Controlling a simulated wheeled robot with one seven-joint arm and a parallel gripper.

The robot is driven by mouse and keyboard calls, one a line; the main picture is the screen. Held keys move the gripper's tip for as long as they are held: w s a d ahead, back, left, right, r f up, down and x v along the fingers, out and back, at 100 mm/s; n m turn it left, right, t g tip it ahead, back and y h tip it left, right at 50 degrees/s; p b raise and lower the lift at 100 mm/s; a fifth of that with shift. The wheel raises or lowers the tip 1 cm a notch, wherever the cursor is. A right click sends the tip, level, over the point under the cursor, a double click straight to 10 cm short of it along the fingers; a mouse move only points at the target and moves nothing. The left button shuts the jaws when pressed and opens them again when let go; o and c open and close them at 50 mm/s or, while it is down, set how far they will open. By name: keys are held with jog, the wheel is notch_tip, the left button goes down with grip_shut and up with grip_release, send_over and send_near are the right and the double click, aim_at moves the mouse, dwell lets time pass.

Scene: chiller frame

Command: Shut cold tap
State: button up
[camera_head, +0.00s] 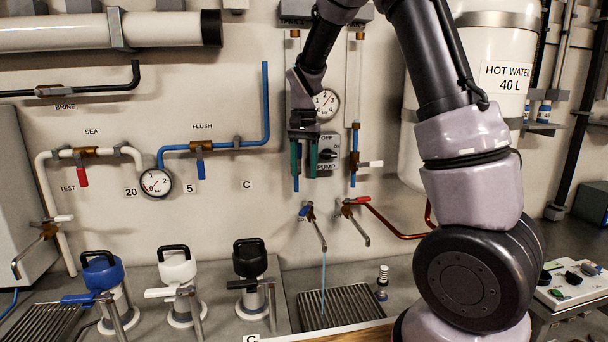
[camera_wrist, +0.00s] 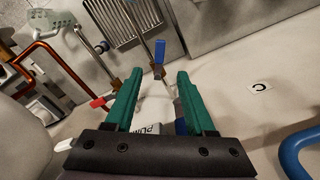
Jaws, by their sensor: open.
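The cold tap with a blue lever (camera_head: 308,211) is on the back wall, and a thin stream runs from its spout into the drain grid. In the wrist view, the blue lever (camera_wrist: 159,50) lies just beyond the fingertips, roughly centred between them. My gripper (camera_head: 303,172) is open and empty, its green fingers pointing down in front of the wall above the tap. It also shows in the wrist view (camera_wrist: 160,75), apart from the lever.
The hot tap with a red lever (camera_head: 357,201) is close on the right, its copper pipe behind. The pump switch (camera_head: 327,154) and a pressure gauge (camera_head: 326,103) are beside my gripper. The drain grid (camera_head: 340,304) lies below. Canisters stand left.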

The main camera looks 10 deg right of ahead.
jog(key=c, duration=0.3)
jog(key=shift+s+d+f+m, duration=0.1)
jog(key=shift+s+d+m, duration=0.1)
jog(key=shift+d+m, duration=0.15)
jog(key=c, duration=0.6)
jog(key=s+d+m+y, duration=0.1)
jog(key=m, duration=0.2)
jog(key=s+d+m, duration=0.1)
jog(key=d+m, duration=0.1)
jog(key=m, duration=0.1)
jog(key=s+d+f+m+y, duration=0.1)
jog(key=d+m, duration=0.1)
jog(key=m, duration=0.1)
jog(key=shift+s+m+t+y, duration=0.15)
jog(key=shift+m+t+y, duration=0.15)
jog(key=shift+t, duration=0.1)
grip_shut()
jog(key=s+d+m+t+y, duration=0.1)
jog(key=s+d+m, duration=0.1)
jog(key=d+m, duration=0.35)
jog(key=shift+w+a+f+m, duration=0.35)
jog(key=shift+w+a+f, duration=0.3)
jog(key=shift+a+f, duration=0.9)
jog(key=shift+w+a+f+m, duration=0.3)
jog(key=shift+w+a+f, duration=0.3)
jog(key=shift+a+f, duration=0.9)
jog(key=shift+w+a+f+m, duration=0.35)
jog(key=shift+w+a+f, duration=0.3)
jog(key=shift+a+f, duration=0.85)
jog(key=shift+d+f, duration=0.35)
